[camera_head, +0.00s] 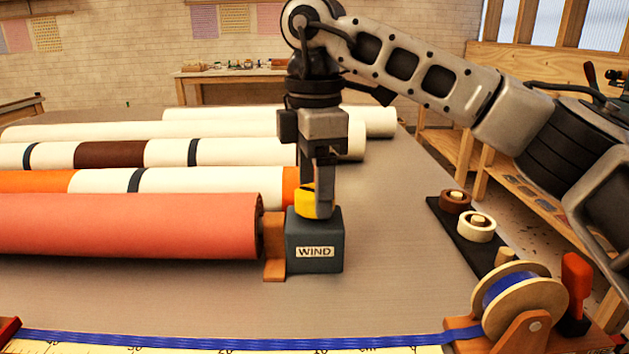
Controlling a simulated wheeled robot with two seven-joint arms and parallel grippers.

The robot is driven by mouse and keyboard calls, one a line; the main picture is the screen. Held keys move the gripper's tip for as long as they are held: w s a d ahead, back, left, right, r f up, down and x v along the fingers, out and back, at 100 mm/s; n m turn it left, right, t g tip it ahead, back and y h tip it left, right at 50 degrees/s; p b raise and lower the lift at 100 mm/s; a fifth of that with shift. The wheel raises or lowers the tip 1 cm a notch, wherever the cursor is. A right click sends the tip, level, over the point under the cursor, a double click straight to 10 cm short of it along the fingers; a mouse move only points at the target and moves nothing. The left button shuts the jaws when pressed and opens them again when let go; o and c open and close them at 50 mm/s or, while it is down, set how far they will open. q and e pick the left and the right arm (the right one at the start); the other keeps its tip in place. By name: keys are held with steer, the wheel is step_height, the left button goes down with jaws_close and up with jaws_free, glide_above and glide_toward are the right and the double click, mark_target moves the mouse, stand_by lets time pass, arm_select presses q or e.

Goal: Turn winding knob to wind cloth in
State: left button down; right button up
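The winding knob (304,200) is yellow and sits on top of a dark grey box (314,241) labelled WIND. My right gripper (319,205) points straight down over the box, with its fingers at the knob and hiding part of it. I cannot tell whether the fingers are closed on the knob. A coral cloth roll (130,225) lies to the left of the box, its right end at a wooden bracket (274,246) beside the box. My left gripper is not in view.
Several other rolls, white (230,130) and banded, lie behind the coral one. A blue ribbon spool (518,300) and a red-handled tool (575,285) stand at the front right. A ruler strip (200,347) runs along the front edge.

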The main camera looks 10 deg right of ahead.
stand_by(0.3)
arm_select(q)
steer(key=p, duration=0.2)
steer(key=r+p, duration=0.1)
steer(key=p, duration=0.1)
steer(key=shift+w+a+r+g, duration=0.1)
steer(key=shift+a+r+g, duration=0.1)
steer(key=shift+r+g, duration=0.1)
arm_select(e)
step_height(320, 180, up, 16)
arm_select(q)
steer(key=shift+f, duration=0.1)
arm_select(e)
steer(key=shift+f, duration=0.1)
